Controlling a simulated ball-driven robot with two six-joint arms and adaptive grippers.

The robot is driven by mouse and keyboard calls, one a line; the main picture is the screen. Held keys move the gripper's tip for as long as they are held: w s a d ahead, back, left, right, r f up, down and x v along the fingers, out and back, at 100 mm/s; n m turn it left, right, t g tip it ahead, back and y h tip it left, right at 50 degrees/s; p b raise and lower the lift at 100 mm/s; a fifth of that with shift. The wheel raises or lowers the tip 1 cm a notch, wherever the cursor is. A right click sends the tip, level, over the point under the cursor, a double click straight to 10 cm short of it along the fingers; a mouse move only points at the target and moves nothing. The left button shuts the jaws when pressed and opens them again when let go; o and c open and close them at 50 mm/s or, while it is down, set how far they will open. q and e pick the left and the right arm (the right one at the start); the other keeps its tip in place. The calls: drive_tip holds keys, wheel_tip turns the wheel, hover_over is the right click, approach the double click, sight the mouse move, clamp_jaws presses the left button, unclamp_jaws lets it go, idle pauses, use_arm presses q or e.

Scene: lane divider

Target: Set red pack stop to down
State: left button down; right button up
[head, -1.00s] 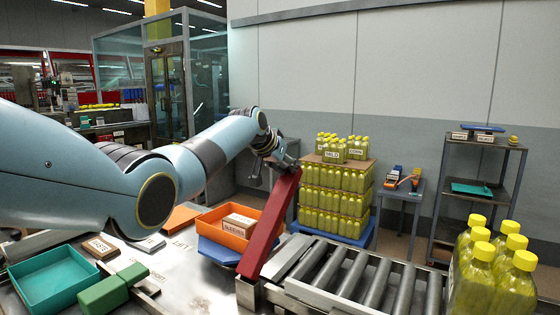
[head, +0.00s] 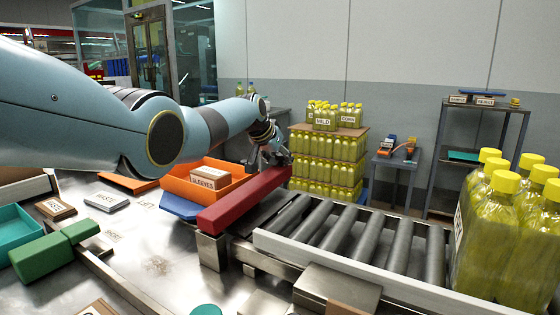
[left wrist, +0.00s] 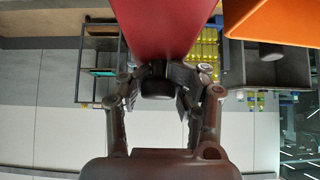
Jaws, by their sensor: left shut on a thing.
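The red pack stop (head: 240,202) is a long red bar lying across the near-left end of the roller conveyor. It slopes slightly upward from its near end on a metal block to its far end. My left gripper (head: 274,158) is at that far end. In the left wrist view the red bar (left wrist: 165,28) fills the top middle, and a dark knob (left wrist: 157,88) at its end sits between the fingers of my left gripper (left wrist: 157,76), which are shut on it. Whether the bar rests on the conveyor is unclear. My right gripper is not in view.
An orange bin (head: 180,186) with a sleeves box stands left of the bar. The roller conveyor (head: 365,235) runs right, with yellow-capped bottles (head: 500,225) at its end. A green block (head: 40,256) and a teal tray (head: 12,222) are at left. Stacked bottles (head: 328,172) stand behind.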

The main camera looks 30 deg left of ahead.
use_arm(q)
drive_tip(key=shift+w+d+f, duration=0.15)
drive_tip(key=shift+d+f, duration=0.05)
drive_tip(key=shift+f, duration=0.15)
drive_tip(key=c, duration=1)
unclamp_jaws()
drive_tip(key=shift+d, duration=0.1)
drive_tip(key=shift+s+a+r, duration=0.3)
drive_tip(key=shift+s+r, duration=0.1)
drive_tip(key=shift+s, duration=0.05)
drive_tip(key=v, duration=1)
drive_tip(key=shift+s+d+r, duration=0.2)
